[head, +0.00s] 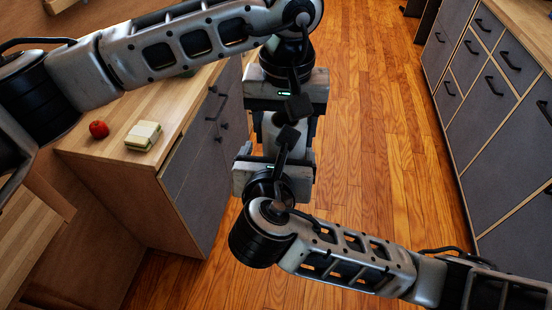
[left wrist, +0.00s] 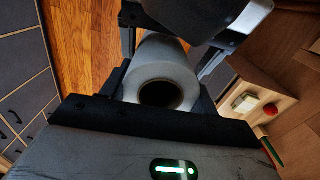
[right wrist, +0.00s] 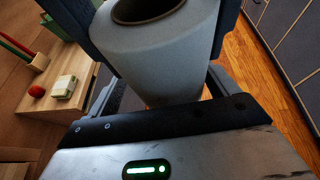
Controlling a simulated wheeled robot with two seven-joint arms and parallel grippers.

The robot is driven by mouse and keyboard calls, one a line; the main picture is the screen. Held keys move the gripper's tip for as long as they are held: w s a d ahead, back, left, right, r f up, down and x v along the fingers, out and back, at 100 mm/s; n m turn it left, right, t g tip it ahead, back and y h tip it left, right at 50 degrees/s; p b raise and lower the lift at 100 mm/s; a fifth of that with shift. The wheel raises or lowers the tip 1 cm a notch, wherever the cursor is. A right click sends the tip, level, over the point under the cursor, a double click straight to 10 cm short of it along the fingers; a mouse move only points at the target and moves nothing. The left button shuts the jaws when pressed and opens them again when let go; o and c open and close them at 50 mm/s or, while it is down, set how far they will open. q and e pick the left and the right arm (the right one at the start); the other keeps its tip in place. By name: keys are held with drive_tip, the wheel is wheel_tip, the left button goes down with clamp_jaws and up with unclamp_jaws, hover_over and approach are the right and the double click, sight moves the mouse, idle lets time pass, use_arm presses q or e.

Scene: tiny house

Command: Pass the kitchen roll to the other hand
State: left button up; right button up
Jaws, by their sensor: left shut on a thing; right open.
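The kitchen roll (head: 269,130) is a pale grey-white cylinder held in the air between my two facing grippers in the head view. My left gripper (head: 281,115) is above it and shut on it; the left wrist view shows the roll (left wrist: 168,62) end-on with its dark core hole. My right gripper (head: 272,152) is below, facing the left one. In the right wrist view the roll (right wrist: 170,55) stands between the right gripper's open fingers, its core hole at the top. Whether those fingers touch it I cannot tell. The arms partly hide the roll in the head view.
A wooden counter (head: 100,140) on the left holds a red fruit (head: 99,129) and a pale wrapped block (head: 143,135). Grey cabinets (head: 500,110) line the right side. The wooden floor (head: 370,150) between them is clear.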

use_arm(q)
drive_tip(key=shift+d, duration=0.1)
use_arm(e)
drive_tip(key=c, duration=1.1)
use_arm(q)
drive_tip(key=o, duration=1.4)
use_arm(e)
drive_tip(key=shift+a, duration=0.1)
drive_tip(key=shift+c, duration=0.5)
